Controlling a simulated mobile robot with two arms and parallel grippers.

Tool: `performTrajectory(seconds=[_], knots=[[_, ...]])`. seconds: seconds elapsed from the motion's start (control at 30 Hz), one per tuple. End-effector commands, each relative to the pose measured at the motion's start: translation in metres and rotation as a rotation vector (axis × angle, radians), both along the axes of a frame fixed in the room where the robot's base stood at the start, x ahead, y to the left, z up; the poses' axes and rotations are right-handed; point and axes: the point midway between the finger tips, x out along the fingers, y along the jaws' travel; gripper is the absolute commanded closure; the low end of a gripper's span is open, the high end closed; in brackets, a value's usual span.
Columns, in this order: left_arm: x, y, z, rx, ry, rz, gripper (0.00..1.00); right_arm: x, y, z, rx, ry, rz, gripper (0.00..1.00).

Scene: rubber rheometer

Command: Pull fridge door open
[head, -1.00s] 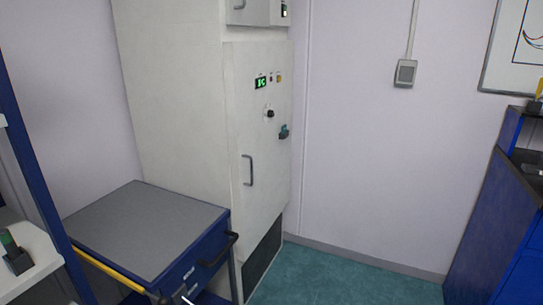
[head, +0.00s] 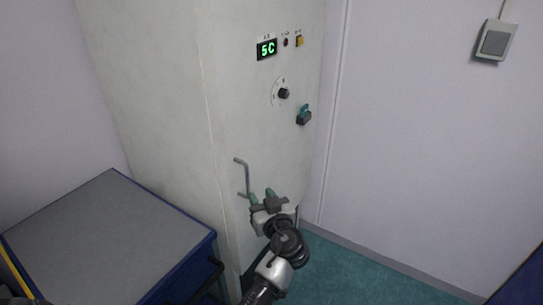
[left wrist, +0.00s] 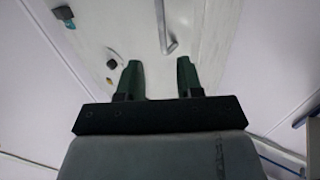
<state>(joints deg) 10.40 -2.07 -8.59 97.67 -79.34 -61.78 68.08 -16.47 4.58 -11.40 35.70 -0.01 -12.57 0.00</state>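The fridge door (head: 235,120) is pale and looks shut. Its grey bar handle (head: 243,174) stands upright on the lower part of the door, and shows in the left wrist view (left wrist: 163,28) ahead of the fingers. My left gripper (head: 262,196) is open, with its green fingertips just right of the handle's lower end in the head view. In the left wrist view the fingers (left wrist: 158,72) are apart with nothing between them, and the handle's end lies just beyond the gap. My right gripper is not in view.
A blue cart (head: 95,235) with a grey top stands left of the fridge. The door also carries a green display (head: 267,49), a dark knob (head: 284,93) and a teal latch (head: 304,115). The green floor (head: 365,275) at right is clear.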

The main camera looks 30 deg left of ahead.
Motion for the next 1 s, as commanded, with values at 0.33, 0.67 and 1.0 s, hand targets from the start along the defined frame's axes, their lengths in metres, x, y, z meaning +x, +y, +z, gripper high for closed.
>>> performTrajectory(seconds=[0.33,0.67,1.0], knots=[[0.025,0.034,0.011,0.004,-0.022,0.013,0.64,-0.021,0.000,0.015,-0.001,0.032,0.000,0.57],[0.059,0.077,0.009,0.003,-0.022,0.011,0.64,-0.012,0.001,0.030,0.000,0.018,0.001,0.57],[0.066,0.086,0.006,0.000,-0.022,0.010,0.64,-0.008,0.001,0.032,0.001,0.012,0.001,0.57]])
